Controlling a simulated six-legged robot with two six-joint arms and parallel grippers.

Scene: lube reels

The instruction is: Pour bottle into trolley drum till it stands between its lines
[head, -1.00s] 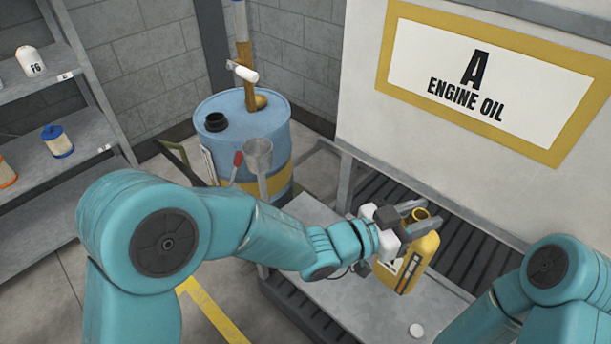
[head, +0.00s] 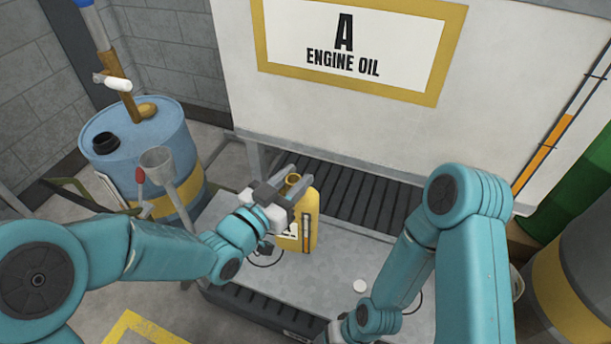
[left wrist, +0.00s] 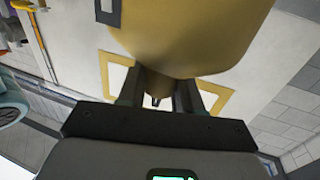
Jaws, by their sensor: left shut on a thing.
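My left gripper (head: 294,188) is shut on the neck of a yellow oil bottle (head: 309,228), which is upright over the grey bench, its mouth uncapped at the top. I cannot tell whether its base touches the bench. In the left wrist view, the bottle body (left wrist: 190,35) fills the top and its neck is between the fingers (left wrist: 170,95). The blue drum (head: 150,150) with a yellow band stands at the left, with a black-rimmed opening on top. A pale strip shows on its left side; no level lines are readable. My right jaws are outside the frame.
A grey funnel (head: 158,165) and a red-tipped lever (head: 140,177) stand before the drum. A brown pump tube (head: 120,75) rises from its top. A white cap (head: 360,286) lies on the bench (head: 290,290). The "A ENGINE OIL" tank (head: 400,130) is behind. Green and grey drums stand right.

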